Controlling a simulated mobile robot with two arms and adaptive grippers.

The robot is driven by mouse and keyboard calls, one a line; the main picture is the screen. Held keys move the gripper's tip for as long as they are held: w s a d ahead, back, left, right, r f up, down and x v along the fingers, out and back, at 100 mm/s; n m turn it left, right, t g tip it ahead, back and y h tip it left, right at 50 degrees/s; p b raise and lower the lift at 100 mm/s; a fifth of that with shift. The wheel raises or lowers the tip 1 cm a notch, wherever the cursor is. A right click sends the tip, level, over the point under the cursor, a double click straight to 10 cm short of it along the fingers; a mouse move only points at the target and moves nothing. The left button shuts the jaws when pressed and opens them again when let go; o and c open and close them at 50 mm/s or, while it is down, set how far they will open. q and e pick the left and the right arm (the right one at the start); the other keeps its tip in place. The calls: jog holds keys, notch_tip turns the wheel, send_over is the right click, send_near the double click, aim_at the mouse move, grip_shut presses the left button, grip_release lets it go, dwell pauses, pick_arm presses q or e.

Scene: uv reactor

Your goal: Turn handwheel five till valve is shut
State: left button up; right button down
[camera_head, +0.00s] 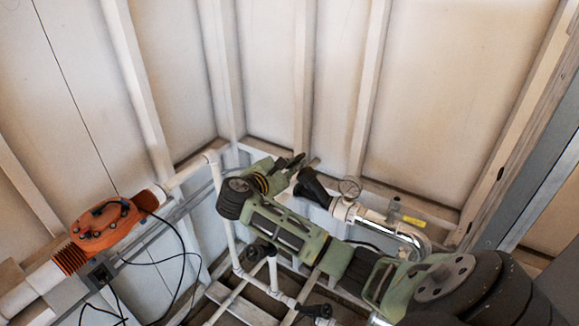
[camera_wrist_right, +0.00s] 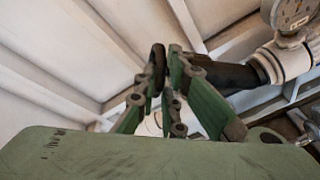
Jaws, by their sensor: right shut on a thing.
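My right gripper (camera_head: 292,163) reaches up in the head view, beside a black fitting (camera_head: 313,188) on a white pipe with a gauge. In the right wrist view its green fingers (camera_wrist_right: 168,85) are closed around a dark rounded piece (camera_wrist_right: 158,55), seen nearly edge-on. I take this to be the rim of handwheel five, but most of it is hidden and no number can be read. The black fitting (camera_wrist_right: 235,76) lies just behind the right finger in that view. The valve's state cannot be seen. My left gripper is not in view.
A pressure gauge (camera_head: 349,188) and a shiny bent pipe (camera_head: 415,238) lie right of the gripper. An orange unit (camera_head: 100,224) with loose black cables (camera_head: 183,250) is at left. White pipes (camera_head: 232,240) run below my arm. Panelled walls (camera_head: 440,100) stand behind.

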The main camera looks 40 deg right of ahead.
jog(key=shift+w+a+f+m+h+b, duration=0.15)
jog(key=shift+f+m+h+b, duration=0.25)
jog(key=shift+b, duration=0.35)
jog(key=m+g+h+b, duration=0.1)
jog(key=m+g+b, duration=0.1)
jog(key=b, duration=0.4)
jog(key=w+f+m+g+h+b, duration=0.1)
jog(key=m+g+h+b, duration=0.1)
jog(key=g+b, duration=0.3)
jog(key=w+m+g+h+b, duration=0.1)
jog(key=m+g+h+b, duration=0.1)
jog(key=b, duration=0.6)
jog(key=shift+w+f+m+g, duration=0.15)
jog(key=shift+f+m+g, duration=0.15)
jog(key=shift+m+g, duration=0.5)
jog(key=c, duration=2.1)
grip_release()
jog(key=shift+a, duration=0.1)
